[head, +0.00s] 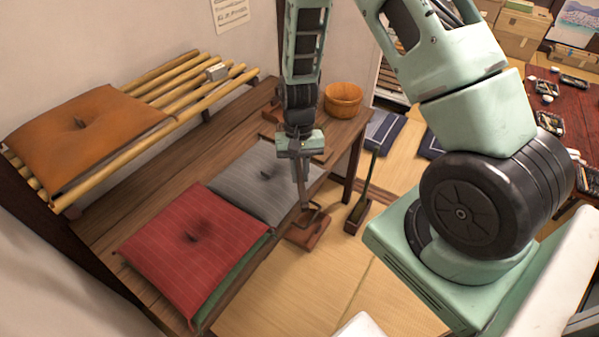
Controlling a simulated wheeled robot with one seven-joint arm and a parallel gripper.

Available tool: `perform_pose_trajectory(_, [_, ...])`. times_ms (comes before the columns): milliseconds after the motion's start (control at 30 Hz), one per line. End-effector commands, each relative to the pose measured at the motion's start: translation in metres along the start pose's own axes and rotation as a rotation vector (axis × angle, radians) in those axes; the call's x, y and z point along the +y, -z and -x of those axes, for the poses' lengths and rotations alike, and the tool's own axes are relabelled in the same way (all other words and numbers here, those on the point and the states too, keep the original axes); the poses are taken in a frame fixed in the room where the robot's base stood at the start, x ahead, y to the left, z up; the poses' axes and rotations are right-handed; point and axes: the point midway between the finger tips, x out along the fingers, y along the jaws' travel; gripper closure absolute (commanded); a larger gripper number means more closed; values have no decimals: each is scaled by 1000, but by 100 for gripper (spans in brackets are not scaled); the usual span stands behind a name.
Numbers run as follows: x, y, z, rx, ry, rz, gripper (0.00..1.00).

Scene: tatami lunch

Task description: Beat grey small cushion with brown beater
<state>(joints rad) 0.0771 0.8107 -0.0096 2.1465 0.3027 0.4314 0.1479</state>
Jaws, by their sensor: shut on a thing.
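The grey small cushion (256,183) lies flat on the wooden bench, with a dark tuft at its middle. My gripper (302,200) points down beside the cushion's right edge, apart from the tuft. It is shut on a slim thing that I take for the brown beater (318,212). A bent brown part shows just below the fingertips, over a brown wooden block (307,234). The fingers hide part of it, and I cannot tell where beater and block meet.
A red striped cushion (190,245) lies on a green one at the bench's near end. An orange cushion (85,135) rests on a bamboo rack. A wooden bucket (343,99) stands behind. A dark upright piece (369,180) on a brown base stands right of my gripper. Tatami floor is open in front.

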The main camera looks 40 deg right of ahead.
Motion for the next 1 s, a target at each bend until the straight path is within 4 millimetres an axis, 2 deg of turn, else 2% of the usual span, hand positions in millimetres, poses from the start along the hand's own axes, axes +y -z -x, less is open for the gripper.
perform_pose_trajectory(167, [0,1,-3,-2,0,0,100])
perform_pose_trajectory(233, [0,5,-13,-19,0,-1,100])
perform_pose_trajectory(400, [1,25,-64,-124,0,-4,100])
perform_pose_trajectory(533, [1,40,-97,-206,1,-3,100])
perform_pose_trajectory(667, [0,32,-75,-191,1,-1,100])
perform_pose_trajectory(900, [0,9,-20,-74,1,2,100])
perform_pose_trajectory(1000, [0,2,-4,-29,1,1,100])
